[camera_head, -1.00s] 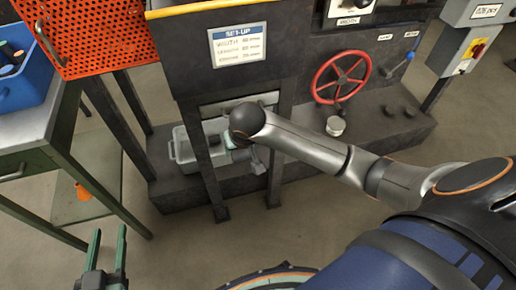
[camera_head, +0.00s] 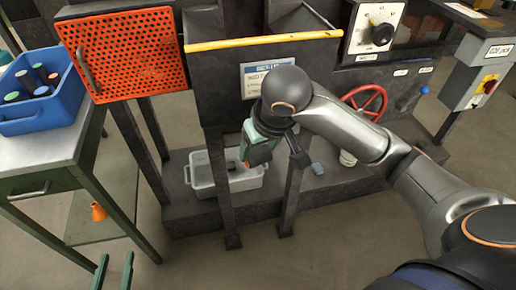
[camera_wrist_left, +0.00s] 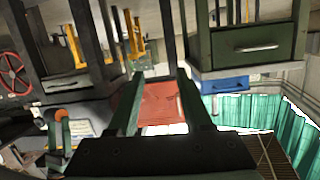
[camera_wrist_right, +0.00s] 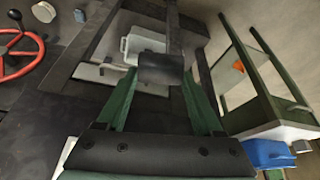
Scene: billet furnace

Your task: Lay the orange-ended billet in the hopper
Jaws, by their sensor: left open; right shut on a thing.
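My right gripper (camera_head: 252,146) is shut on the orange-ended billet (camera_head: 261,155), in front of the dark machine and below the hopper's yellow edge. The orange end also shows in the left wrist view (camera_wrist_left: 62,114). In the right wrist view the billet is a dark cylinder (camera_wrist_right: 162,68) across the fingertips. The hopper (camera_head: 224,62) is the dark box with a yellow front edge, behind and above my right gripper; its inside is mostly hidden. My left gripper (camera_head: 115,268) is open and empty at the lower left, far from the billet.
A grey bin (camera_head: 203,188) stands below the hopper, between dark legs. An orange perforated panel (camera_head: 125,50) is left of the hopper. A blue crate (camera_head: 45,120) of billets stands on the left table (camera_head: 40,158). A red handwheel (camera_head: 372,100) is right. The front floor is clear.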

